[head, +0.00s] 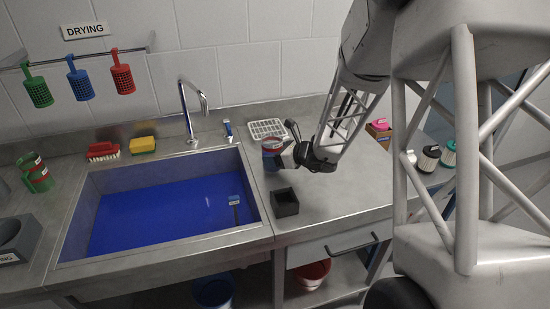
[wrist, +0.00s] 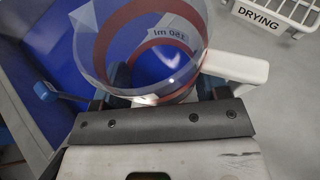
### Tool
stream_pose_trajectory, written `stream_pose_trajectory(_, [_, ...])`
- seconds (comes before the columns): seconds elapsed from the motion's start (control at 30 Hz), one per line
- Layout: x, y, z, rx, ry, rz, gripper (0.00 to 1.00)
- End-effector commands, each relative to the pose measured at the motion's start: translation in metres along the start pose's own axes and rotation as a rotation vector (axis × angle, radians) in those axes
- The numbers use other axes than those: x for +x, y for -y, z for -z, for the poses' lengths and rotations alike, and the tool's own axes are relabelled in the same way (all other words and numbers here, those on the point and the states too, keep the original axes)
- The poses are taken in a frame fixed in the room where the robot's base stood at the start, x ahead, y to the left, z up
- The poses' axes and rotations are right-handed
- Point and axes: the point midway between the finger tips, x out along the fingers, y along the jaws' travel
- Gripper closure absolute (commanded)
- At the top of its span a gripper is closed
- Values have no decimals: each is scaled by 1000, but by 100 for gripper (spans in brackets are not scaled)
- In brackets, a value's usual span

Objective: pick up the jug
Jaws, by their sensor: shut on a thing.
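A jug (head: 270,154) with red and blue colouring is at the right of the sink, over the counter. My gripper (head: 284,154) is shut on the jug from the right. In the wrist view the fingers of my gripper (wrist: 158,88) are on either side of the jug's near wall. A white bar sticks out at the jug's right, perhaps its handle. The jug's base is hidden, so I cannot tell whether it touches the counter.
The blue-bottomed sink (head: 250,212) is left of the jug. A dark open box (head: 285,203) stands on the counter in front, and a white drying rack (head: 268,128) behind. A tap (head: 190,110) rises behind the sink.

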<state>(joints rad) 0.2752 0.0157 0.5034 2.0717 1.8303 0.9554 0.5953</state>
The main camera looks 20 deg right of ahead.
Motion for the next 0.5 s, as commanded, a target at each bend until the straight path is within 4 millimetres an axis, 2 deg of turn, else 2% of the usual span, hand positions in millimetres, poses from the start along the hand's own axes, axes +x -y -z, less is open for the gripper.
stream_pose_trajectory(0.5, [-28, -1, -67, -2, 1, 1, 62])
